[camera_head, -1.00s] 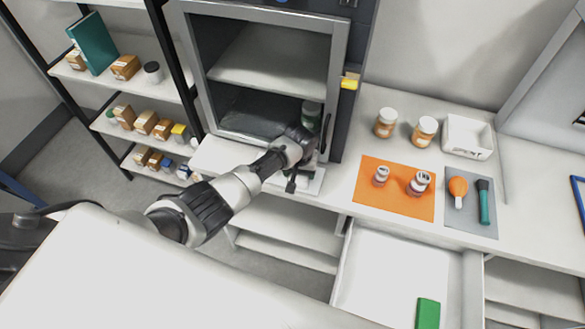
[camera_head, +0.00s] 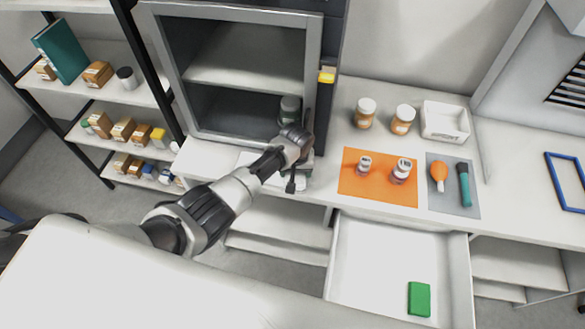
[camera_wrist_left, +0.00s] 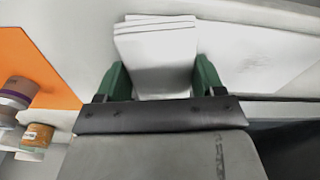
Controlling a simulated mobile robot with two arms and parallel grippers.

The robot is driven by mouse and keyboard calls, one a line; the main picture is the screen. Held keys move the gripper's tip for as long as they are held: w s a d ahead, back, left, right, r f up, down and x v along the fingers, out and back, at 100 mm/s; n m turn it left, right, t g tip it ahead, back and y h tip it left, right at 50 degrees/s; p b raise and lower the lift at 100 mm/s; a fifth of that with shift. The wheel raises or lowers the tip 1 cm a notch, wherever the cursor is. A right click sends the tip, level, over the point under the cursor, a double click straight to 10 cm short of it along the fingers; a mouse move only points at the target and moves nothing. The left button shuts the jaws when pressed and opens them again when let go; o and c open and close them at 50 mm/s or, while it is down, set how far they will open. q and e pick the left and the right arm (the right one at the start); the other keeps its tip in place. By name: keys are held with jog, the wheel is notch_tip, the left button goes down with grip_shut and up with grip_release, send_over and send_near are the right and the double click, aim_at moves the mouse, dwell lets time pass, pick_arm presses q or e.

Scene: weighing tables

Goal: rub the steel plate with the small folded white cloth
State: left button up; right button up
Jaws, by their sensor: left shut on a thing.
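The small folded white cloth (camera_wrist_left: 155,55) is a stack of white layers in the left wrist view. My left gripper (camera_wrist_left: 162,80) is shut on it, with a dark green finger on each side. In the head view my left gripper (camera_head: 292,186) points down, low over the bench in front of the open cabinet, and partly hides the cloth. A flat pale grey sheet (camera_wrist_left: 245,55), seemingly the steel plate, lies beside the cloth in the left wrist view. Whether the cloth touches it is unclear. My right gripper is not in view.
An orange mat (camera_head: 350,185) with two small jars lies right of the gripper, then a grey mat (camera_head: 437,203) with an orange bulb and teal tool. Amber jars (camera_head: 365,112) and a white tray (camera_head: 445,122) stand behind. An open drawer (camera_head: 380,255) holds a green block (camera_head: 419,298).

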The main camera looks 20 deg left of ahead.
pick_arm(q)
jog(key=shift+w+r, duration=0.15)
jog(key=shift+r, duration=0.05)
jog(key=shift+a+p, duration=0.5)
jog(key=shift+a, duration=0.1)
jog(key=shift+a+f, duration=0.1)
jog(key=shift+a, duration=0.9)
jog(key=shift+s+a+f+p, duration=0.15)
jog(key=shift+a+p, duration=0.1)
jog(key=shift+a, duration=0.55)
jog(key=shift+s+a+f+p, duration=0.1)
jog(key=shift+a+p, duration=0.1)
jog(key=shift+a, duration=0.55)
jog(key=shift+s+a+r+p, duration=0.1)
jog(key=shift+a+p, duration=0.3)
jog(key=shift+a, duration=1.05)
jog(key=shift+s+a, duration=0.1)
jog(key=shift+a, duration=2)
